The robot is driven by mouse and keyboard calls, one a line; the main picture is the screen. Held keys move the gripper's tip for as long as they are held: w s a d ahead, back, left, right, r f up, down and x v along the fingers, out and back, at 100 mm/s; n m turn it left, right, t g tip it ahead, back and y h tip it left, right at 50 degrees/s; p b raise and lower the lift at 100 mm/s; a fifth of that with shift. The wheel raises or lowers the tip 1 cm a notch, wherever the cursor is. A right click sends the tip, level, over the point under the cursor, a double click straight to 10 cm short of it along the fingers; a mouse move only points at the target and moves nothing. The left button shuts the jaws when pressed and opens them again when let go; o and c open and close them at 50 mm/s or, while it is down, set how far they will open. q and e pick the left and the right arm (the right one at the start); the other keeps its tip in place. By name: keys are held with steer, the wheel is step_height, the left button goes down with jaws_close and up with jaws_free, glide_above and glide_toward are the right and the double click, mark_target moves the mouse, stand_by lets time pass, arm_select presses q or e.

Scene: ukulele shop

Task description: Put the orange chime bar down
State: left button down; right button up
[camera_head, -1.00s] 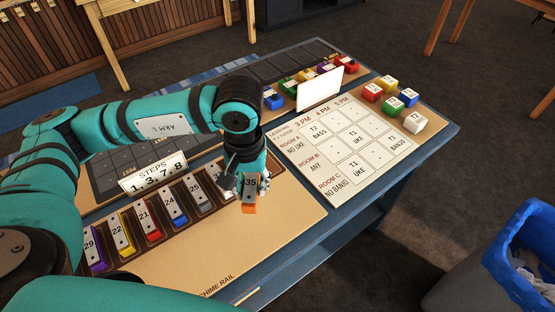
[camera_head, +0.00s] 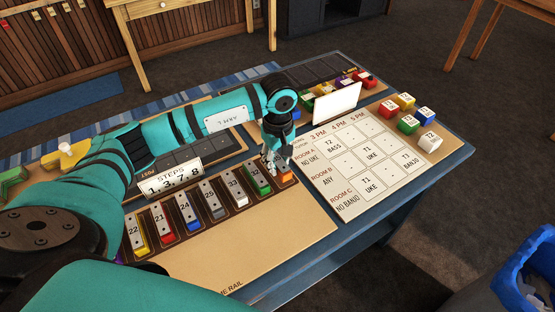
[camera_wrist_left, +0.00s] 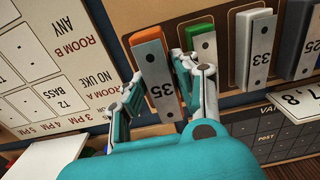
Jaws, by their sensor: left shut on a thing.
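The orange chime bar (camera_head: 287,176), with a silver plate marked 35, is at the right end of the dark chime rail (camera_head: 238,206), beside the green bar 32 (camera_head: 258,178). My left gripper (camera_head: 275,160) is over its far end. In the left wrist view the bar (camera_wrist_left: 153,70) sits between the two fingers of the left gripper (camera_wrist_left: 158,82), which is shut on it. It lies roughly parallel to the green bar (camera_wrist_left: 200,42), with a small gap. I cannot tell whether it rests on the rail. My right gripper is out of view.
A lesson chart (camera_head: 358,160) and colored blocks (camera_head: 408,124) are to the right. The tan board front (camera_head: 270,235) is clear.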

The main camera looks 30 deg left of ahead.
mark_target(278, 157)
arm_select(q)
steer(key=shift+w+a, duration=0.5)
steer(key=shift+w, duration=0.25)
step_height(278, 157, down, 3)
steer(key=shift+f+p, duration=0.2)
steer(key=shift+p, duration=0.55)
steer(key=shift+f, duration=0.1)
steer(key=shift+f, duration=0.2)
steer(key=c, duration=1)
jaws_free()
steer(key=shift+r, duration=0.1)
